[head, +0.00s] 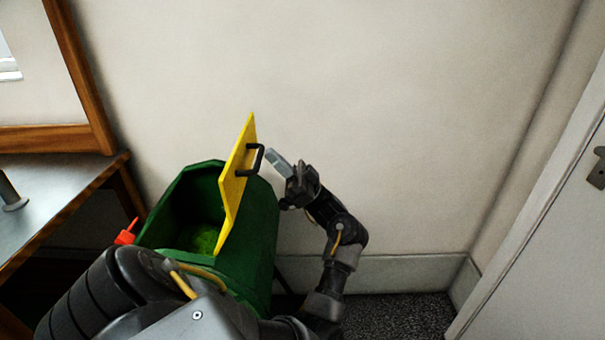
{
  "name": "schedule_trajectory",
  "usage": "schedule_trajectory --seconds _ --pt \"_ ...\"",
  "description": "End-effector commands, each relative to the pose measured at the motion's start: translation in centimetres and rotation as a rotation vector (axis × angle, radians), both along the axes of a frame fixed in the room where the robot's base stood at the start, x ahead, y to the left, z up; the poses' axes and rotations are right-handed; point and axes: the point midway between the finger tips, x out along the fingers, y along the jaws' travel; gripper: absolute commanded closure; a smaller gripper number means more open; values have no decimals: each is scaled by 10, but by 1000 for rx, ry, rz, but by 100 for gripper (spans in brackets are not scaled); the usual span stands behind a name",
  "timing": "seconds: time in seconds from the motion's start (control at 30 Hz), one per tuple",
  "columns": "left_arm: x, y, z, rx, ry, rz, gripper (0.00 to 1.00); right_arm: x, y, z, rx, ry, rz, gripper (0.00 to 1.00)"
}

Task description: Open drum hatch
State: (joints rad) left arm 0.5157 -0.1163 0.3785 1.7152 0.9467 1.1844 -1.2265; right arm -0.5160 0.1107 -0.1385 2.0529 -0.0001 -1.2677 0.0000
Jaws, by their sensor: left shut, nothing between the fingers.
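The green drum (262,232) stands against the wall, left of centre in the head view. Its yellow hatch (236,180) is swung up and stands steeply on the drum's right side, so the opening shows and the green inside (199,238) is visible. A dark handle (260,160) sticks out from the hatch's right face. My left gripper (275,160) is shut and empty just right of the handle; I cannot tell whether it touches it. My left arm crosses in front of the drum and hides its lower front. My right gripper is not in view.
A red part (127,234) sits at the drum's left edge. A table with a grey top (50,190) and a wood-framed window (95,100) are at the left. A pale door (550,220) is at the right. The wall above the drum is clear.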

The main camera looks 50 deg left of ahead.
Motion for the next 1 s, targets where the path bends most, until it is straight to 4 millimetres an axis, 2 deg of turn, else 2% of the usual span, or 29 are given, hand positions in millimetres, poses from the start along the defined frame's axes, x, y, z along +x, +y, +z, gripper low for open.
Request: schedule_trajectory --seconds 0.47,0.57,0.7,0.77,0.8,1.0 --pt "0 0 1 1 1 0 100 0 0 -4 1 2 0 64" --pt "3 -3 0 0 1 -1 100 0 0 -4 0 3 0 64" --pt "14 -18 -2 -1 0 1 100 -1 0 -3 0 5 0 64" --pt "20 -27 -4 0 -1 3 100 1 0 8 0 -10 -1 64" --pt "26 -30 -16 -4 2 3 100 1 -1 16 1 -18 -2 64" --pt "43 -45 -49 -3 1 12 100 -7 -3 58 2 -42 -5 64"
